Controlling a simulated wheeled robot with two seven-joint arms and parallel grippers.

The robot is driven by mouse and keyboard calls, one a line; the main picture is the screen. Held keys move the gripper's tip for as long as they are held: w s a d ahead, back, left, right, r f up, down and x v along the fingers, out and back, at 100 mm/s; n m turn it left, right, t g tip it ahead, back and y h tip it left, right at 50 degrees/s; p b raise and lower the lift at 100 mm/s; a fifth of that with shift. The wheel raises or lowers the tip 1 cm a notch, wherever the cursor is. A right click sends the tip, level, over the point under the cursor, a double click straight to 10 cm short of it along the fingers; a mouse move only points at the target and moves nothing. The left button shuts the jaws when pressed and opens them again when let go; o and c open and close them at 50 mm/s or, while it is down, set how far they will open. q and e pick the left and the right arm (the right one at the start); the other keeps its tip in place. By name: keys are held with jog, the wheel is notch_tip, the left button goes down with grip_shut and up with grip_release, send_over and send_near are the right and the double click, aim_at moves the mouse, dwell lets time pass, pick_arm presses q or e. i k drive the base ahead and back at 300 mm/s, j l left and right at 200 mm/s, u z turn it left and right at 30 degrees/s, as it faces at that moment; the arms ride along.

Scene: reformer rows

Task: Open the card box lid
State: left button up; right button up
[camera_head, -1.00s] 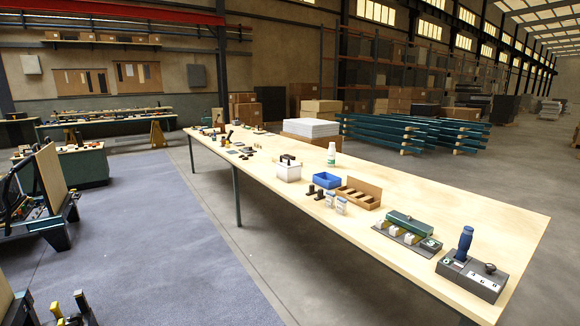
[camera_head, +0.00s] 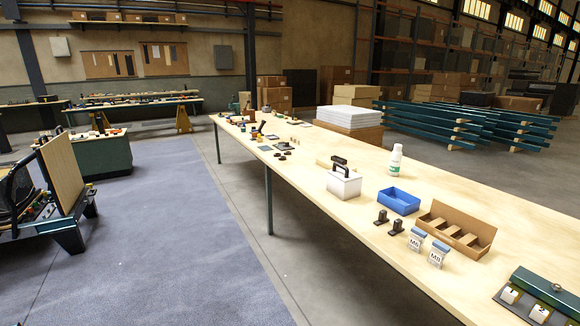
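A brown card box (camera_head: 456,229) stands on the long wooden table at the right. It shows an open top with slanted dividers inside, and a taller panel stands up along its back side. I cannot tell whether that panel is its lid. Neither of my grippers is in view.
Along the table (camera_head: 400,262) stand a blue tray (camera_head: 399,201), a white box with a black handle (camera_head: 344,183), a white bottle (camera_head: 396,160), two small labelled packs (camera_head: 438,254), two black blocks and a green case (camera_head: 545,290). Open blue floor (camera_head: 150,220) lies left.

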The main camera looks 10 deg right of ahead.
aim_at(343, 173)
jog(key=i+j+z, duration=0.1)
jog(key=i+z, duration=0.2)
jog(key=i, duration=0.25)
jog(key=i+j+z, duration=0.25)
jog(key=i, duration=0.25)
jog(key=i+j+z, duration=0.3)
jog(key=i, duration=0.2)
